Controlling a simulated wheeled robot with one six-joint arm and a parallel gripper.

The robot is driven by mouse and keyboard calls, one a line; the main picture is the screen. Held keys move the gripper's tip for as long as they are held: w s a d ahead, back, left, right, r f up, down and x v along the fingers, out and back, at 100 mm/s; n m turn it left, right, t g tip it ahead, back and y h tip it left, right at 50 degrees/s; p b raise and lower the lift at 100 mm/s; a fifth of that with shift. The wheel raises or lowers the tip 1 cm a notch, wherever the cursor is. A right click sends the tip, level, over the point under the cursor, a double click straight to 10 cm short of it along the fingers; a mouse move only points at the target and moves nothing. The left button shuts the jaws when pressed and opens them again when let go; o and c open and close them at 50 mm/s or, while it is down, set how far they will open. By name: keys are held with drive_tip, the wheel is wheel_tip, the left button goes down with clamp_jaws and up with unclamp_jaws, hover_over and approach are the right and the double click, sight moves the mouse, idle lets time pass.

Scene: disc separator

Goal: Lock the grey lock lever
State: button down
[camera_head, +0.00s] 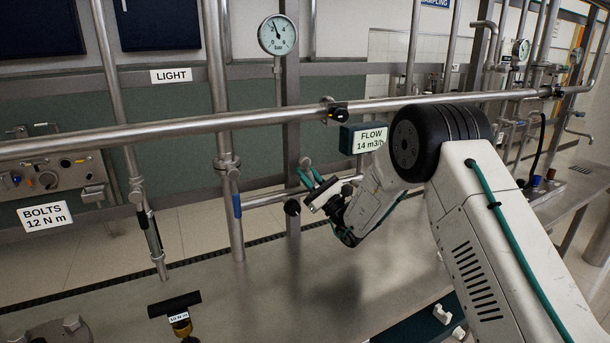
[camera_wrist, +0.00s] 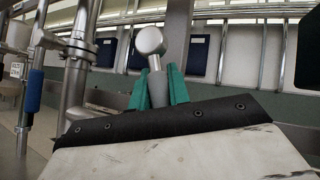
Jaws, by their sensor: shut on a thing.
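The grey lock lever (camera_wrist: 150,42) shows in the wrist view as a grey stem with a rounded end. Its stem stands between the two teal fingers of my gripper (camera_wrist: 158,90), which are shut on it. The rounded end sticks out beyond the fingertips. In the head view my gripper (camera_head: 313,178) is at the pipework near the middle of the picture, with a small grey rounded end (camera_head: 305,162) at its fingertips. The lever's mount is hidden, and I cannot tell its lock position.
A blue-handled lever (camera_head: 237,205) hangs on the upright pipe to the left; it also shows in the wrist view (camera_wrist: 33,90). A black knob (camera_head: 292,207) is close beside my gripper. A long horizontal pipe (camera_head: 200,124) crosses above. The steel deck (camera_head: 270,285) below is largely clear.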

sight(314, 181)
drive_tip(key=c, duration=1.3)
unclamp_jaws()
drive_tip(key=shift+s+a+r+y, duration=0.1)
drive_tip(key=shift+a+r+y, duration=0.15)
drive_tip(key=shift+a+y, duration=0.1)
drive_tip(key=v, duration=0.8)
drive_tip(key=shift+d, duration=0.3)
